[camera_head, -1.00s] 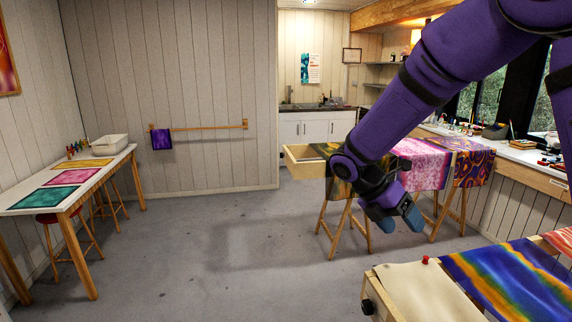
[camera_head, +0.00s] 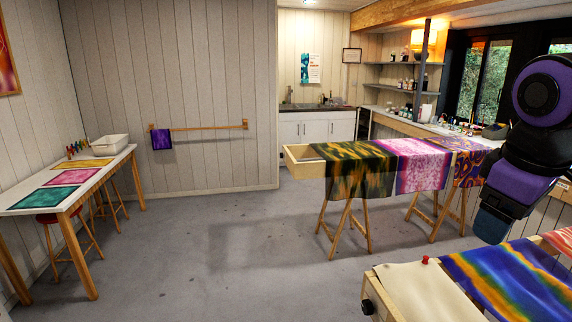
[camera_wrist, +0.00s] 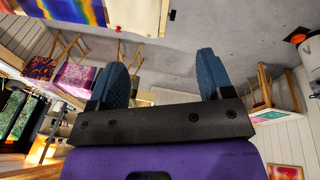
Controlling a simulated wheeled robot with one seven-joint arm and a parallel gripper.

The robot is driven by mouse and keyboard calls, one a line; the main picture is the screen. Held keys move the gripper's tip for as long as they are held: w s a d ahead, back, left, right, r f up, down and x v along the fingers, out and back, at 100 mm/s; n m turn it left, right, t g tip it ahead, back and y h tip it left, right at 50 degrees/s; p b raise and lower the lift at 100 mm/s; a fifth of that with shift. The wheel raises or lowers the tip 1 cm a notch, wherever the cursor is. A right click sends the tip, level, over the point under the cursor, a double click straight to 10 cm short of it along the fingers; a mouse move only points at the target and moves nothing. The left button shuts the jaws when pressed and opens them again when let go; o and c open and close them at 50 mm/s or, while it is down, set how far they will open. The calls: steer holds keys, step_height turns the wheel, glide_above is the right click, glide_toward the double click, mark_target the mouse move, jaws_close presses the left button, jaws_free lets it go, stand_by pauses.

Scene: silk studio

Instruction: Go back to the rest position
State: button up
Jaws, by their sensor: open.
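My gripper (camera_head: 490,226) hangs at the right side of the head view, below my purple and black wrist, in front of the far silk frame and above the near one. In the wrist view its two blue fingers (camera_wrist: 163,78) stand wide apart with nothing between them. The wrist view is upside down, with the grey floor at the top.
A near frame (camera_head: 420,290) with striped silk fills the lower right. A far trestle frame (camera_head: 305,168) carries several silks. A white table (camera_head: 25,200) with coloured cloths stands left, with a red stool (camera_head: 47,217). The middle floor (camera_head: 220,240) is clear.

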steer(key=s+m+t, duration=0.1)
steer(key=m, duration=0.1)
steer(key=s+m, duration=0.1)
steer(key=s, duration=0.1)
steer(key=s+m+t+y, duration=0.1)
steer(key=s+m, duration=0.1)
steer(key=shift+s+r+m+t, duration=0.15)
steer(key=shift+r+m+t, duration=0.15)
steer(key=shift+r, duration=0.1)
